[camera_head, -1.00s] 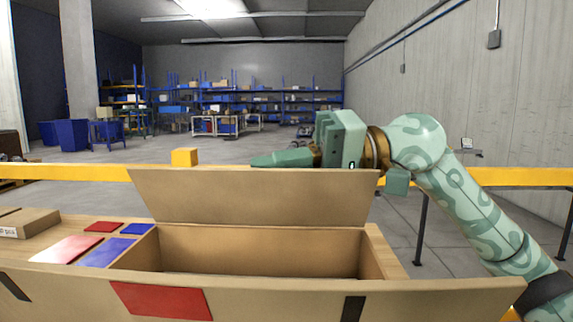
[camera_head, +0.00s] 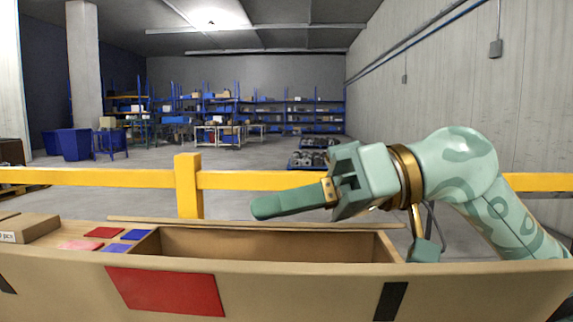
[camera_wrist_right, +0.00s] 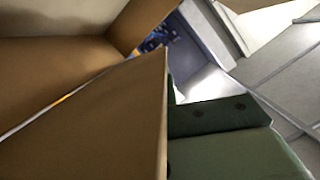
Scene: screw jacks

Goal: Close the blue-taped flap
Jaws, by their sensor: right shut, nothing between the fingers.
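An open cardboard box (camera_head: 270,242) stands in front of me. Its far flap (camera_head: 250,222) shows as a thin, nearly edge-on strip along the back of the opening; I cannot tell its exact tilt. No blue tape shows on this flap. The near flap (camera_head: 60,285) carries a red patch (camera_head: 167,292) and black strips. My right gripper (camera_head: 258,207) is shut and empty, pointing left just above the far flap in the picture. In the right wrist view, a cardboard panel (camera_wrist_right: 95,125) lies close beside the green fingers (camera_wrist_right: 208,116); contact is unclear. My left gripper is out of view.
A small carton (camera_head: 32,227) stands at the far left. A yellow rail (camera_head: 188,183) runs behind the box. Shelves stand far back.

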